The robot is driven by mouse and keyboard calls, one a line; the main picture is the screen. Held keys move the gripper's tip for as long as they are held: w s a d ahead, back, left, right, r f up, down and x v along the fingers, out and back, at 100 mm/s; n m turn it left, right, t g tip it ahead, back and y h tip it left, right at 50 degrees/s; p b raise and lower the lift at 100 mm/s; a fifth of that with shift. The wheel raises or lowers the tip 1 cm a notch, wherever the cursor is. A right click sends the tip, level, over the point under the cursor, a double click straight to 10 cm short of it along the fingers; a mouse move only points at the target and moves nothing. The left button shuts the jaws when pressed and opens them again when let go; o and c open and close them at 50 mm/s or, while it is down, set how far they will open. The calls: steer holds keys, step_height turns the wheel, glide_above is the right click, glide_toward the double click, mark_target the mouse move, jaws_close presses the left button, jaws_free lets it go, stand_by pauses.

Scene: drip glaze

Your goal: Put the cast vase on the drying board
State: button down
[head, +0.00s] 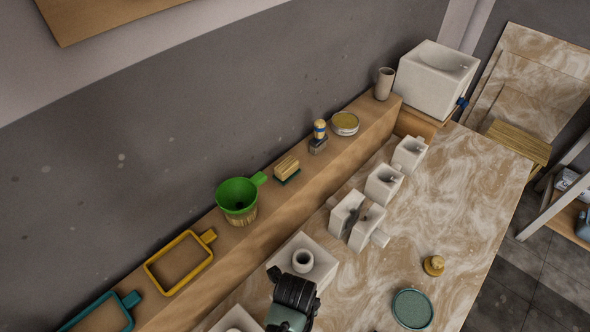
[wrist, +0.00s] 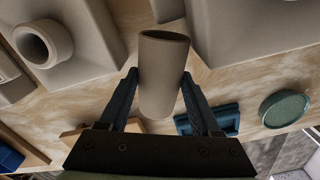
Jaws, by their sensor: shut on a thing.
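My gripper (wrist: 158,82) is shut on the cast vase (wrist: 164,80), a plain beige-grey cylinder with an open rim, held between the two fingers in the wrist view. In the head view my gripper (head: 293,288) is at the bottom centre, above the marbled worktop. A pale round rim (head: 303,261) shows just beyond it over a white block; I cannot tell whether that is the held vase or a mould's neck. I cannot identify the drying board for certain. A light wooden board edge (wrist: 88,128) shows partly behind a finger in the wrist view.
White plaster moulds (head: 383,184) stand in a row along the wooden ledge (head: 300,196). A green round dish (head: 412,309) and a small yellow-brown knobbed tool (head: 433,265) lie to the right. A blue tray (wrist: 222,118) is near the right finger. The worktop's right part is mostly clear.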

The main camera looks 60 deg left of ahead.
step_height(320, 180, up, 13)
stand_by(0.4)
